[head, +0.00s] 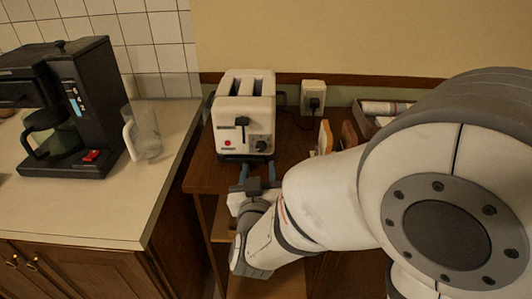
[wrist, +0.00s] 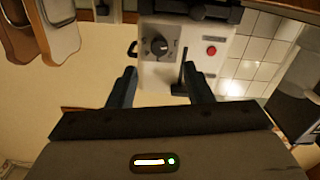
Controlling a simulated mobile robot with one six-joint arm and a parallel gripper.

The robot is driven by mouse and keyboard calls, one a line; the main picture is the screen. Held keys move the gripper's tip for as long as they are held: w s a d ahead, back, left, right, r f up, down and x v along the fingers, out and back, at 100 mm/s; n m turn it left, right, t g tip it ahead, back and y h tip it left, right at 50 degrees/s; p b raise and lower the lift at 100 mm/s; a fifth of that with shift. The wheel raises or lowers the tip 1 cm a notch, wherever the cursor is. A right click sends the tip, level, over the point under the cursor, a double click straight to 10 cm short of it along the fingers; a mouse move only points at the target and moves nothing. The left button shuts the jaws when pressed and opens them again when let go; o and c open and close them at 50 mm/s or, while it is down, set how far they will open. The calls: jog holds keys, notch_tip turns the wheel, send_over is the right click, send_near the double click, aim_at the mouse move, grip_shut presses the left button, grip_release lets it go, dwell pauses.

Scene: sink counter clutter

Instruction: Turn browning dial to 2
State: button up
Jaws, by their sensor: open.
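The white two-slot toaster (head: 250,97) stands on the wooden stand against the wall. Its dark round browning dial (head: 261,146) is at the lower right of the front face. In the wrist view the dial (wrist: 158,46) shows close up with a pale pointer mark, but I cannot read its numbers. My gripper (head: 257,172) is in front of the toaster, low and near the dial. The toaster's lever (wrist: 183,75) shows near the right finger.
A red button (wrist: 211,50) is beside the dial on the toaster face. A wall outlet (head: 313,96) with a plug is behind right. Bread slices (head: 325,138) stand right of the toaster. A coffee maker (head: 85,115) and a glass pitcher (head: 146,134) stand on the left counter.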

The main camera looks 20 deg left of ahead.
aim_at(260, 148)
jog(key=x, duration=0.7)
jog(key=shift+w, duration=0.35)
jog(key=shift+c, duration=0.4)
